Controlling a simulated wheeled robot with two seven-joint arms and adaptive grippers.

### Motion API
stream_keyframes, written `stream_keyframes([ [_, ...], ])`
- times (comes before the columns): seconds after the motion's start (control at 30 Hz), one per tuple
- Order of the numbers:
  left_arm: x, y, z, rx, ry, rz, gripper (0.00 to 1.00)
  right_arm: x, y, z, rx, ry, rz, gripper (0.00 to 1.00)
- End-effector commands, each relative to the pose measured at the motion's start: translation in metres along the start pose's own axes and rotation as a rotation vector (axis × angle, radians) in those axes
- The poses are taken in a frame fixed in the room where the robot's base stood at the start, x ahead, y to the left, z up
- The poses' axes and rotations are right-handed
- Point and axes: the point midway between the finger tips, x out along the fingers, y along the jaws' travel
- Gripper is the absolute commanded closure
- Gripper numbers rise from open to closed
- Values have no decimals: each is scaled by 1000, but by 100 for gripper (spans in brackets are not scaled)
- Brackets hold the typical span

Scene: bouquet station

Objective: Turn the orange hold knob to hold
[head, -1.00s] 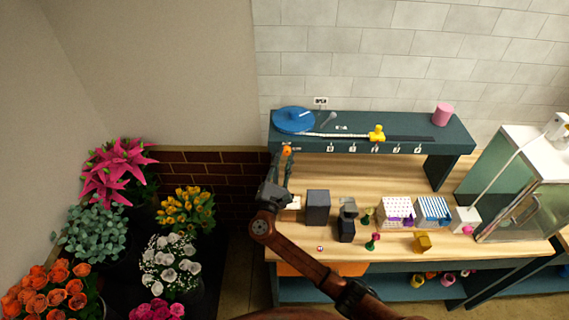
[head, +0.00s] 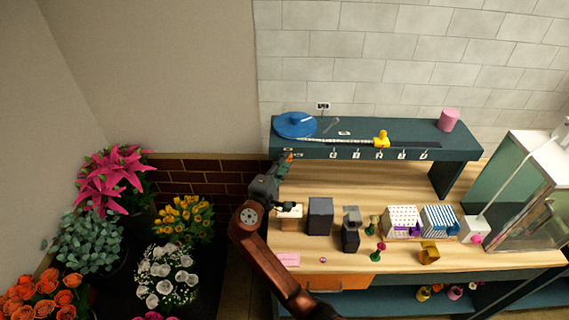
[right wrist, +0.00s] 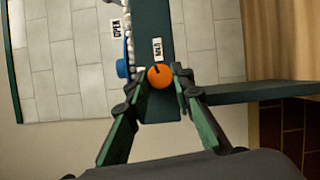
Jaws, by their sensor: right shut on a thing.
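The orange hold knob (right wrist: 160,76) sits on the front face of the dark green shelf (head: 400,152), at its left end. In the right wrist view it has a dark pointer line, aimed roughly at the white HOLD label (right wrist: 157,48) beside it. My right gripper (right wrist: 161,82) has its fingertips on both sides of the knob and is shut on it. In the head view my right gripper (head: 284,162) reaches up to the shelf's left end, and its fingers mostly cover the knob. My left gripper is not in view.
A blue disc (head: 296,125) and a yellow slider (head: 381,138) are on the shelf top. Below stand a dark box (head: 320,216), several small items and a glass cabinet (head: 530,190). Potted flowers (head: 165,275) fill the left.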

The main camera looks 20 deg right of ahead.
Motion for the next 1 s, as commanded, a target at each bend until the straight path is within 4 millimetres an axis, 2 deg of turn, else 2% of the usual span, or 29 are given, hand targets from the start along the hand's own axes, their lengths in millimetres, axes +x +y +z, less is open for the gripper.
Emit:
stream_keyframes([
  [0.3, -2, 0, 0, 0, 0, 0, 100, 0, 2, 0, 132, 11, -55, 100],
  [0.9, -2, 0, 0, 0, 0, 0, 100, 0, 2, 0, 164, 12, -68, 100],
  [0.93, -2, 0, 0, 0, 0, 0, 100, 0, 2, 0, 164, 12, -68, 77],
  [1.0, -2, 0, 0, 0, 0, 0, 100, 0, 2, 0, 163, 12, -68, 72],
])
